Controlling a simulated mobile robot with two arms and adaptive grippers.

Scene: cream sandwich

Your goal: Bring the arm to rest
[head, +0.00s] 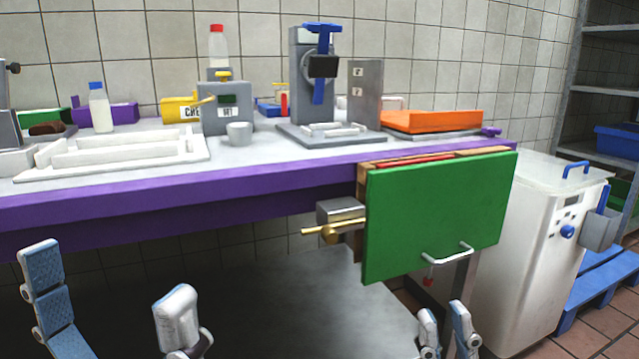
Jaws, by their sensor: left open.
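My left gripper (112,300) is at the lower left of the head view. Its two pale finger pads stand wide apart with nothing between them. It is in front of and below the purple-edged counter (200,186). My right gripper (446,328) is at the bottom edge, below the green board. Only its fingertips show, close together, and the rest is cut off. I see nothing held in it, but its opening cannot be judged.
A green board (435,215) with a handle hangs at the counter's front right. A brass-levered grey box (341,212) is beside it. White trays (120,150), a press (310,90) and an orange slab (432,120) stand on the counter.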

